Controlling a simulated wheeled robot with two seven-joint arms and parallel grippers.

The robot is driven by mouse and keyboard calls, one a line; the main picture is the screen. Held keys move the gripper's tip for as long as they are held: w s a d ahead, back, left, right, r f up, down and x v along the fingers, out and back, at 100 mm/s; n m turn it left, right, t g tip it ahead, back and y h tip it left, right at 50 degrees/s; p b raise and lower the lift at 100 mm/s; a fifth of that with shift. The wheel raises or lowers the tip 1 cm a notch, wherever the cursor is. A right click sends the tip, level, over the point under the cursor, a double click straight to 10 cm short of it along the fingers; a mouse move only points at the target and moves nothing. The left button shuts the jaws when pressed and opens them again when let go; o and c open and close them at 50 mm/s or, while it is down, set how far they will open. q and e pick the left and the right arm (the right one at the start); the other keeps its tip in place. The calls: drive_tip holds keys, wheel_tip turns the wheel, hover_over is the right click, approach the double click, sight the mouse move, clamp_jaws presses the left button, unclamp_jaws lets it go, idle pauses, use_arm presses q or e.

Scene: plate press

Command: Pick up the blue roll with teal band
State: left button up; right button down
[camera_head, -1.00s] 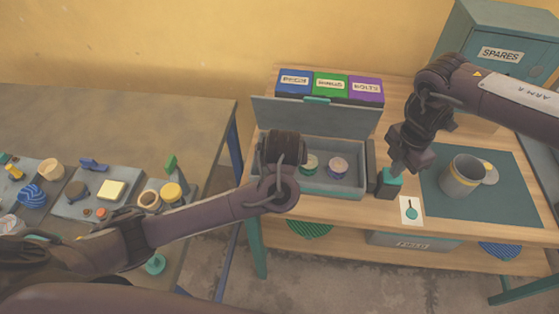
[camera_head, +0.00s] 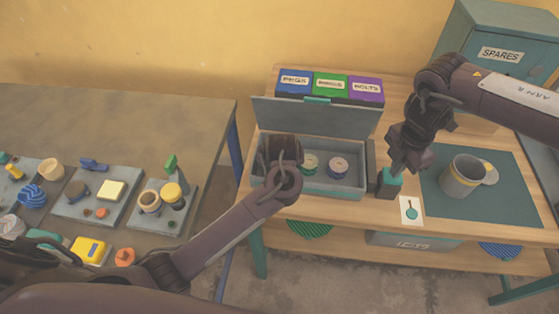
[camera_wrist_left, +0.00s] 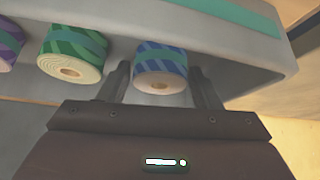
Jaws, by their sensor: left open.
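The blue roll with teal band (camera_wrist_left: 160,72) lies in the open grey box (camera_head: 345,187), between the two fingers of my left gripper (camera_wrist_left: 160,85) in the left wrist view. The fingers are open, one on each side of the roll; I cannot tell whether they touch it. In the head view my left gripper (camera_head: 276,160) is over the left end of the box and hides this roll. A green roll (camera_wrist_left: 72,52) and a purple roll (camera_wrist_left: 8,45) lie beside it. My right gripper (camera_head: 397,166) is at a teal-topped dark block (camera_head: 388,188); its fingers cannot be made out.
Labelled blue, green and purple bins (camera_head: 331,83) stand behind the box's raised lid (camera_head: 318,118). A grey mug (camera_head: 462,178) stands on the dark mat (camera_head: 510,200) to the right. A card (camera_head: 411,210) lies in front of the block. The left table (camera_head: 150,115) holds several small parts.

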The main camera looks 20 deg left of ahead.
use_arm(q)
drive_tip(key=c, duration=0.8)
drive_tip(key=shift+o, duration=0.2)
wheel_tip(320, 180, up, 17)
drive_tip(key=shift+r, duration=0.1)
idle(0.3)
